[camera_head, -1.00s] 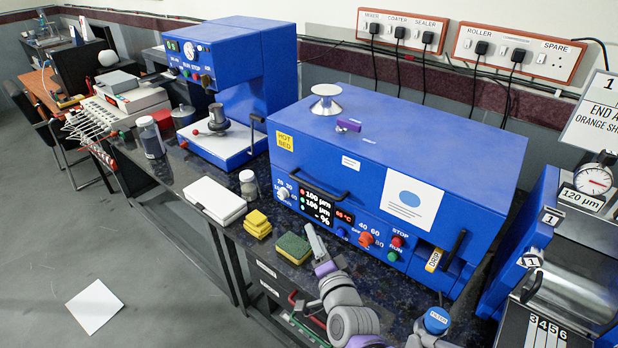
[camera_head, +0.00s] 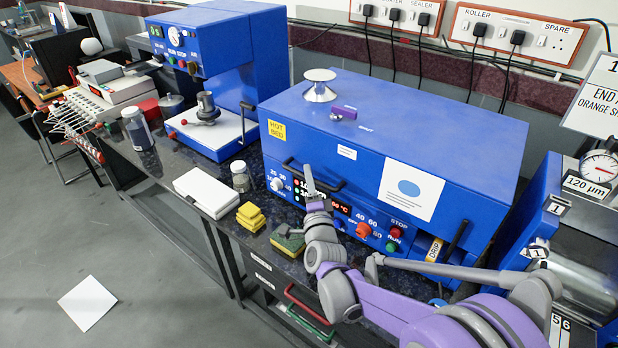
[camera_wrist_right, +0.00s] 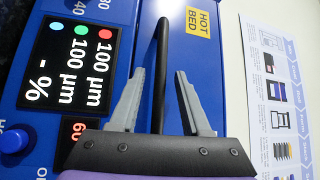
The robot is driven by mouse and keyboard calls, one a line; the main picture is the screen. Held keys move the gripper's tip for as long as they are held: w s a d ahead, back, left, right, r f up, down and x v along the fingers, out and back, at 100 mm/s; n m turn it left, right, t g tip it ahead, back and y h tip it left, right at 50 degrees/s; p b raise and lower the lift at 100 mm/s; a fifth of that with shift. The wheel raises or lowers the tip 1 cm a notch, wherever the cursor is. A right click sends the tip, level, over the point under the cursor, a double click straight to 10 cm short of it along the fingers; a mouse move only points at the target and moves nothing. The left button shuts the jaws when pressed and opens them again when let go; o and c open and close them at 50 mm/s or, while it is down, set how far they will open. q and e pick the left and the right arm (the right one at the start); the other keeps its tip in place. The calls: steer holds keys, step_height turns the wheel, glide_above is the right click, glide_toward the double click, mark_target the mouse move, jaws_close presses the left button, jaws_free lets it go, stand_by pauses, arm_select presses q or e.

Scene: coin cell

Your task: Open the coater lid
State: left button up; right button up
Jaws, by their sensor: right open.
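The blue coater (camera_head: 420,120) stands on the dark bench with its lid down. A black bar handle (camera_head: 334,189) runs along the upper front of the coater, above the display. My right gripper (camera_head: 309,180) is at this handle, its fingers partly covering it and the display. In the right wrist view, the handle (camera_wrist_right: 164,35) passes between the two grey fingers of the open right gripper (camera_wrist_right: 160,75), with gaps on both sides. My left gripper is not in view.
A metal funnel-like piece (camera_head: 319,86) and a small purple block (camera_head: 344,112) sit on the coater's top. A green-yellow sponge (camera_head: 288,240), yellow pads (camera_head: 250,217) and a white box (camera_head: 207,192) lie on the bench in front. A roller machine (camera_head: 575,225) stands close at right.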

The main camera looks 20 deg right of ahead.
steer(key=shift+w, duration=0.35)
jaws_close()
stand_by(1.2)
